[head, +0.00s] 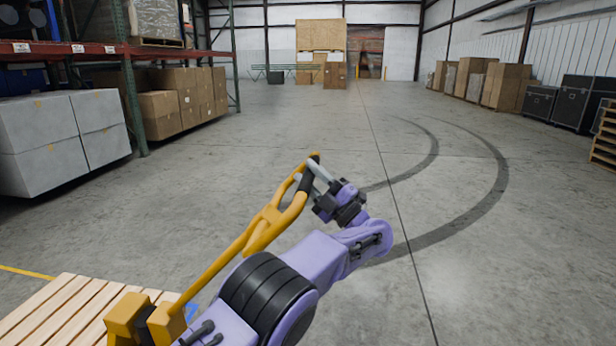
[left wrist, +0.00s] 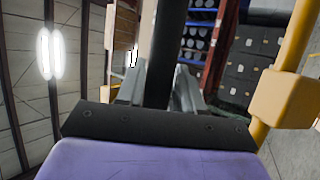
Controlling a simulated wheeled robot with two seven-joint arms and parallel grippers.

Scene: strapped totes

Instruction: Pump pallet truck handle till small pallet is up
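The pallet truck's yellow handle (head: 262,228) rises at a slant from the lower left, ending in a loop with a black grip bar (head: 307,178). My left gripper (head: 312,172) is at that bar. In the left wrist view, the dark bar (left wrist: 166,55) runs between the fingers of my left gripper (left wrist: 160,95), which appear shut on it. The truck's yellow base parts (head: 126,314) show at the bottom left. A light wooden pallet (head: 58,306) lies beside them, partly cut off by the frame; its height off the floor cannot be told. My right gripper is out of view.
Racking (head: 130,85) with cardboard boxes (head: 180,105) and grey cartons (head: 62,138) stands at the left. Boxes (head: 500,85), black cases (head: 575,103) and stacked pallets (head: 604,138) line the right. The concrete floor ahead is clear, with dark tyre marks.

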